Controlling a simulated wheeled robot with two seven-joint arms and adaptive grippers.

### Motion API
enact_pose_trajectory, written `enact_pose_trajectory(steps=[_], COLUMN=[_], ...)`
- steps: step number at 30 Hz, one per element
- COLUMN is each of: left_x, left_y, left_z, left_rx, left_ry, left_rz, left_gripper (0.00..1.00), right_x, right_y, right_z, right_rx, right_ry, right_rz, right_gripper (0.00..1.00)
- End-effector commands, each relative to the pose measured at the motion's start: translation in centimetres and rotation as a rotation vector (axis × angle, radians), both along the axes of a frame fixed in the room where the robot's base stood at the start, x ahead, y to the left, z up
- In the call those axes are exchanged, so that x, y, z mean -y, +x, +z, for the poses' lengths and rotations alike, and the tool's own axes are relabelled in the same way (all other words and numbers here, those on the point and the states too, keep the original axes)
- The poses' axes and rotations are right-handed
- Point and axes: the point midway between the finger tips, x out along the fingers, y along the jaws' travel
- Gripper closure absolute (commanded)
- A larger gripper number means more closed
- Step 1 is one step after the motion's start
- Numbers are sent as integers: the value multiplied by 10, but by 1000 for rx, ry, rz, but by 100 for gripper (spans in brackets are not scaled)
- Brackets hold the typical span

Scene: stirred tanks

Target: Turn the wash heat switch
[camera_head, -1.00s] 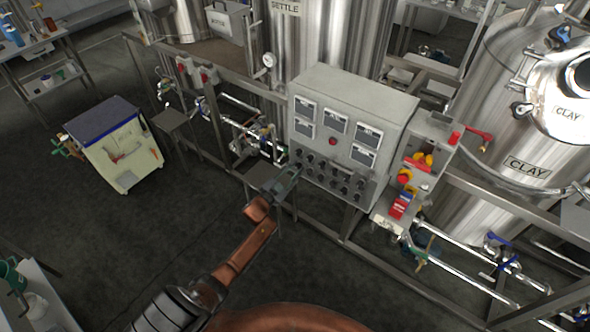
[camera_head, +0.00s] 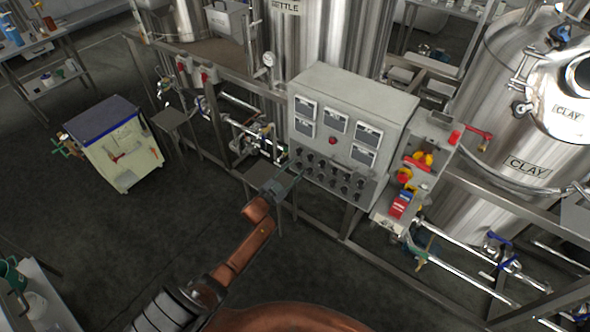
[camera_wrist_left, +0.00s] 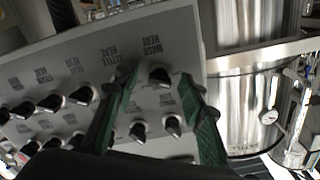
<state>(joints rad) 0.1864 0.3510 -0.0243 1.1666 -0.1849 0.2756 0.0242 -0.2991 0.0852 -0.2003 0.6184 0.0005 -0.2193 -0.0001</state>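The wash heat switch (camera_wrist_left: 160,76) is a black knob with a light pointer, under the "WASH HEAT" label on the grey control panel (camera_wrist_left: 55,50). It is the end knob of the upper row in the left wrist view. My left gripper (camera_wrist_left: 157,76) has its two green fingers apart, one on each side of this knob, with visible gaps. I cannot tell whether they reach around its depth. In the head view the left gripper (camera_head: 297,174) is at the lower left of the control box (camera_head: 350,100), beside the knobs. My right gripper is not seen.
Other knobs (camera_wrist_left: 84,95) stand close by, with two (camera_wrist_left: 138,130) just below the fingers. A red and yellow switch unit (camera_head: 405,180) is right of the box. Steel tanks (camera_head: 330,40) and pipe rails surround it. The floor (camera_head: 130,240) at left is open.

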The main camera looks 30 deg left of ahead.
Motion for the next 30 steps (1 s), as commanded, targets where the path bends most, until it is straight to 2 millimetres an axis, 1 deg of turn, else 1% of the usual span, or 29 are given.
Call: enact_pose_trajectory(steps=[5,12,16,21,30], left_x=[-3,-7,-9,-10,-10], left_y=[-29,-79,-99,-113,-116], left_z=[-2,-2,-1,-1,0], left_rx=[-3,-3,-3,-2,0], left_ry=[-1,0,0,0,0], left_rz=[1,2,1,1,1], left_gripper=[62,62,62,62,62], right_x=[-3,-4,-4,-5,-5], right_y=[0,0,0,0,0], right_z=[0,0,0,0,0], right_rx=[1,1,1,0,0], right_ry=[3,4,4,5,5], right_rz=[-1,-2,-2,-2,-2], right_gripper=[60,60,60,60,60])
